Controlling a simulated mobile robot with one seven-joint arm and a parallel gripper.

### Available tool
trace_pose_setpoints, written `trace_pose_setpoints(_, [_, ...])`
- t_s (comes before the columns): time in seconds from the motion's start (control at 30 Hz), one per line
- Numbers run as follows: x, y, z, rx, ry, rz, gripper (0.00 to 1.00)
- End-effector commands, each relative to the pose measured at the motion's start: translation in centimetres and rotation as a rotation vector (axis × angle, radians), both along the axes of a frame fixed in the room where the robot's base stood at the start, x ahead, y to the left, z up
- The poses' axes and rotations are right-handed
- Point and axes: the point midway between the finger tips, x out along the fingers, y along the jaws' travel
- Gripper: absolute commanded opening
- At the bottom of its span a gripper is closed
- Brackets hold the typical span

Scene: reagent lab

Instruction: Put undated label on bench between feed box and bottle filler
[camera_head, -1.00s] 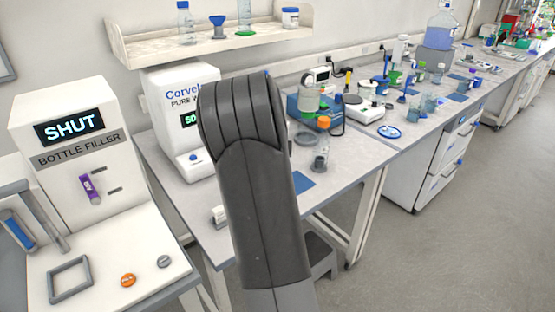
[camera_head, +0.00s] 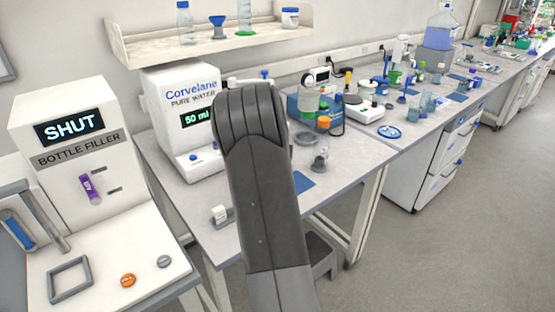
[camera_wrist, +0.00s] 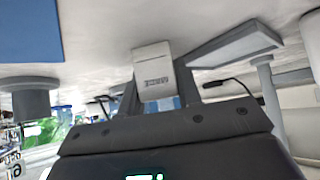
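The bottle filler (camera_head: 75,158) stands at the left in the head view, its display reading SHUT. In the wrist view, dark fingers of my gripper (camera_wrist: 160,93) stand on both sides of a white block (camera_wrist: 152,60) with a small printed plate. I cannot tell whether they touch it. My arm hides the gripper in the head view.
The Corvelane water dispenser (camera_head: 183,120) stands behind the bench's left part. A shelf (camera_head: 220,46) hangs above. A gap separates the filler from the bench.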

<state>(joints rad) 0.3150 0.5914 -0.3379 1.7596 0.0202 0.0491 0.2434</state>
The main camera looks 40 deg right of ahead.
Motion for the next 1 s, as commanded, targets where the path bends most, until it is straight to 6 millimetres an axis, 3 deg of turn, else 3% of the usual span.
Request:
trace_pose_setpoints(0.3, [0.0,0.0,0.0,0.000,0.000,0.000,0.06])
trace_pose_setpoints(0.57, [0.0,0.0,0.7,-0.001,-0.002,0.001,0.06])
trace_pose_setpoints(1.0, [0.0,0.0,8.7,-0.002,-0.004,0.000,0.06])
